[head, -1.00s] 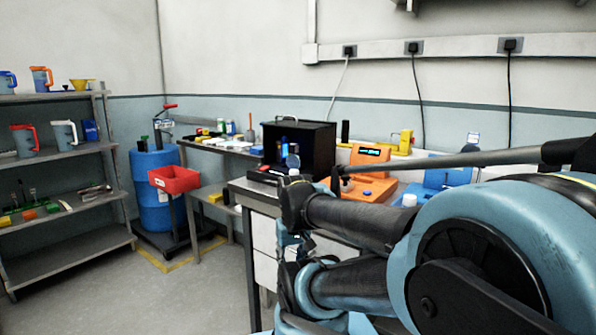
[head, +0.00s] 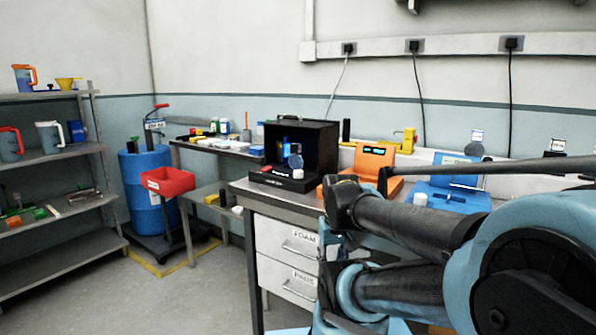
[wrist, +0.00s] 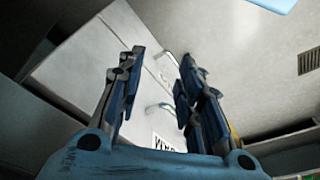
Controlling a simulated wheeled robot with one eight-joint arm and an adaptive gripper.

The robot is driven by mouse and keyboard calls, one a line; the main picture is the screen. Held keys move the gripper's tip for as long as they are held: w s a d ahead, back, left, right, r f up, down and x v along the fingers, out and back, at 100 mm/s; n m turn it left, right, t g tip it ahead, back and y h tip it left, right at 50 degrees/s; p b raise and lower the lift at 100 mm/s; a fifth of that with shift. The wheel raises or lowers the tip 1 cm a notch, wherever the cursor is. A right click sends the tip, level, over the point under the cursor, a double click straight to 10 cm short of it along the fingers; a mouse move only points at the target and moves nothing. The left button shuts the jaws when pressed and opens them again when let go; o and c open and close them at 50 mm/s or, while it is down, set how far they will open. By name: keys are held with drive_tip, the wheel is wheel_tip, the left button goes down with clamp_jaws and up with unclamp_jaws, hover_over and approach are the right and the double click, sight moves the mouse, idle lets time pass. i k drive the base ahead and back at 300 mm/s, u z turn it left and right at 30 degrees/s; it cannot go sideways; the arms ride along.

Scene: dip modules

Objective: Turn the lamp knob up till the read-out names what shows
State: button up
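A black open-fronted box (head: 321,143) stands on the workbench, with a blue-lit object (head: 286,149) and a round pale disc (head: 296,161) inside or just before it. Its low black front (head: 283,181) carries small white marks, too small to read. An orange device (head: 375,159) with a lit cyan display (head: 375,151) stands to its right; the display text is unreadable. I cannot make out a lamp knob for certain. My gripper (wrist: 160,58) is open and empty in the wrist view, before pale drawer fronts, away from the box. In the head view I cannot make out its fingers.
The bench has white drawers (head: 286,247) below. A blue device (head: 447,196) is at the right, partly behind my arm. A red bin (head: 168,181) and blue barrel (head: 146,205) stand left, beside shelves (head: 50,160). The floor between is clear.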

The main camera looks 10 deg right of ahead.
sight(298, 174)
drive_tip(key=k, duration=1.4)
drive_tip(key=u, duration=0.9)
drive_tip(key=i, duration=1)
